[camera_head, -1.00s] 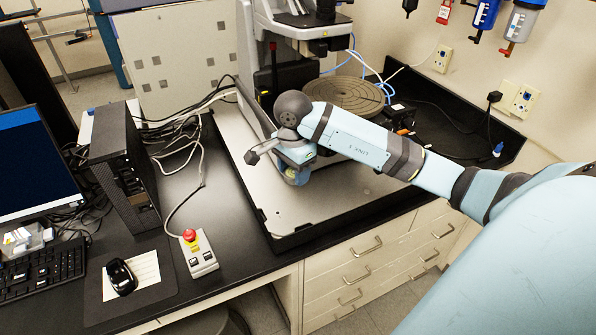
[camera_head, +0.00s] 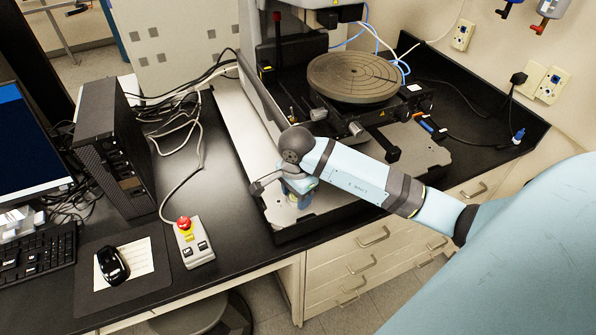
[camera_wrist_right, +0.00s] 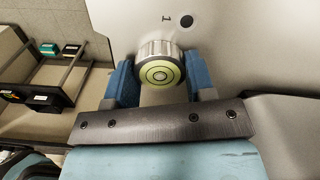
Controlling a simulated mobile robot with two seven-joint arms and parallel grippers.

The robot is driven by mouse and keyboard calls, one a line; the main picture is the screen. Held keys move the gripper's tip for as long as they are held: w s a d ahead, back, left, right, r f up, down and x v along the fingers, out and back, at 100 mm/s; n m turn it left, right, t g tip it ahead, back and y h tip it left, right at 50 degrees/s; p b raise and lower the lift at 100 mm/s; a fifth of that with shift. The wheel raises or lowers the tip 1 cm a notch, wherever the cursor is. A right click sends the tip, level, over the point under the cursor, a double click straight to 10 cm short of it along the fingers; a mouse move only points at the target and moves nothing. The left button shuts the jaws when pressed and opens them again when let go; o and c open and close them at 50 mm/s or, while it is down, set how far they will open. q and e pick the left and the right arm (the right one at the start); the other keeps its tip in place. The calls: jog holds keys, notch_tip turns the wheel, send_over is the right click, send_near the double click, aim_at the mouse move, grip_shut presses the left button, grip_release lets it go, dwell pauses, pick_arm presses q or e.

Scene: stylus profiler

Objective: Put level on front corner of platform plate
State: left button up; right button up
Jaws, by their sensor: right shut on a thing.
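The level is a round metal bubble level (camera_wrist_right: 161,73) with a yellow-green face, seen in the right wrist view. My right gripper (camera_wrist_right: 161,82) is shut on it, with a blue finger on each side. In the head view my right gripper (camera_head: 297,200) is low over the front left corner of the pale platform plate (camera_head: 335,192). The plate also fills the upper part of the wrist view (camera_wrist_right: 225,35), with a dark hole and a "1" mark near the level. I cannot tell whether the level touches the plate. My left gripper is not in view.
The round stage (camera_head: 352,75) stands behind on the instrument. A control box with a red button (camera_head: 192,243) lies left of the platform. A computer tower (camera_head: 113,150), mouse (camera_head: 111,263) and keyboard (camera_head: 38,262) are farther left. Cables lie behind the tower.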

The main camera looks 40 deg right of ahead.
jog(key=shift+s+a, duration=0.1)
jog(key=shift+s, duration=0.05)
jog(key=shift+s+a, duration=0.1)
jog(key=o, duration=1.3)
jog(key=shift+f, duration=0.15)
jog(key=shift+c, duration=0.2)
jog(key=shift+r, duration=0.85)
notch_tip(320, 180, up, 11)
jog(key=b, duration=0.2)
